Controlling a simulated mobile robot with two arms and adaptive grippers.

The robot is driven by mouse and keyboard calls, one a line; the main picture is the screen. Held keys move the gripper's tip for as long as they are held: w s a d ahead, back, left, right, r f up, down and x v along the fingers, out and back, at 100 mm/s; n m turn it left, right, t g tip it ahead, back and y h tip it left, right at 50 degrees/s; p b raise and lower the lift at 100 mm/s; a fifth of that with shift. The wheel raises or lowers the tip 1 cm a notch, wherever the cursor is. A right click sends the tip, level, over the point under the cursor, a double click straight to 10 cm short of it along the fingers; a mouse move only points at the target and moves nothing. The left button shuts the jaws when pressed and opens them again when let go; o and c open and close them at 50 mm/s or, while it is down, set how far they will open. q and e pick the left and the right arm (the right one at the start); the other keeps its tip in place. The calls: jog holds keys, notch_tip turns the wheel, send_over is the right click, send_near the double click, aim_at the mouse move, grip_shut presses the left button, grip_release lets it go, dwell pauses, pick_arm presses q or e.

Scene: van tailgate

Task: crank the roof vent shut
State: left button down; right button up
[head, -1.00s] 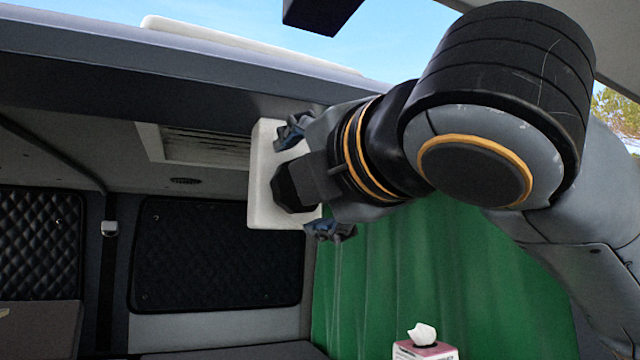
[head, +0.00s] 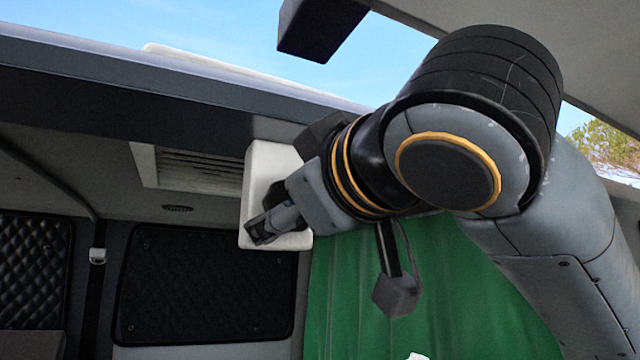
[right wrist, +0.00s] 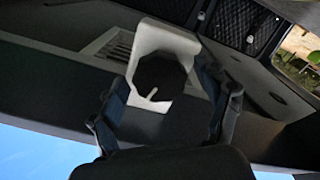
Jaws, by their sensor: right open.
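The roof vent (head: 197,171) is a pale frame with slats in the ceiling, left of centre in the head view. Its slats also show in the right wrist view (right wrist: 117,47). A white plate (head: 259,178) stands out near it, and in the right wrist view (right wrist: 165,38) it carries a black faceted knob (right wrist: 158,76) with a white pointer line. My right gripper (right wrist: 165,92) is open, with one finger on each side of the knob and gaps visible. In the head view, my right gripper (head: 272,226) hides the knob. My left gripper is out of view.
The dark roof edge (head: 150,93) runs above the vent. A green curtain (head: 345,290) hangs below my right arm. Dark quilted panels (head: 205,285) line the back wall. A dark block (head: 322,28) juts in at the top.

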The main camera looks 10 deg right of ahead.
jog(key=s+d+m+b, duration=0.4)
jog(key=s+m, duration=0.3)
jog(key=s, duration=0.6)
jog(key=shift+s+b, duration=0.15)
jog(key=shift+b, duration=0.55)
